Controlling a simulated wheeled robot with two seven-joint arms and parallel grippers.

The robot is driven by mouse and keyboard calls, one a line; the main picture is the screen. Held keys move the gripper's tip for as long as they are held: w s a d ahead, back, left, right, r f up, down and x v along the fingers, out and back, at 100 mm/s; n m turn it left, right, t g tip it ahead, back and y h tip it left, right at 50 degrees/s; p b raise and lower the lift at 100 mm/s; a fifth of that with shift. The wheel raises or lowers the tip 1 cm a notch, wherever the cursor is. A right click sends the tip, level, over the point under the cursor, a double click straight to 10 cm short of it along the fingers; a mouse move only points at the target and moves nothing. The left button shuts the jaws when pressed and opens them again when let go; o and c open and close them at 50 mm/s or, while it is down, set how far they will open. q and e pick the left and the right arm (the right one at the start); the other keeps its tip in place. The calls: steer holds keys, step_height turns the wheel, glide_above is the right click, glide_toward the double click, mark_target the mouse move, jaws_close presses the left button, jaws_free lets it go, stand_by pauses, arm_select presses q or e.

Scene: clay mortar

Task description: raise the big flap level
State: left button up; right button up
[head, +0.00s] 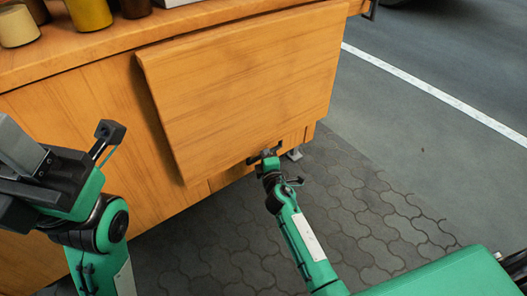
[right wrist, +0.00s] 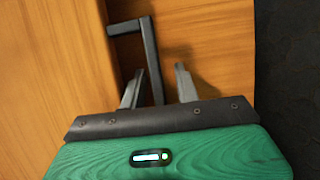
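The big flap (head: 240,85) is a wide wooden panel hanging down the counter's front, its face steep and its left edge standing slightly off the counter. My right gripper (head: 265,155) is at the flap's lower edge, towards its right corner. In the right wrist view its two fingers (right wrist: 159,88) are apart, with a dark angular bar (right wrist: 150,55) showing between them. I cannot tell whether they touch it. My left gripper (head: 22,165) is at the left, in front of the counter and away from the flap; its fingertips are partly cut off by the picture edge.
The wooden countertop (head: 75,42) holds several jars, including a yellow one (head: 89,12), at the back left. A small grey foot (head: 294,154) shows under the counter. Paving (head: 350,205) and open road with a white line (head: 430,88) lie to the right.

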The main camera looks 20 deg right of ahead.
steer(key=shift+w, duration=0.25)
jaws_close()
steer(key=shift+s, duration=0.1)
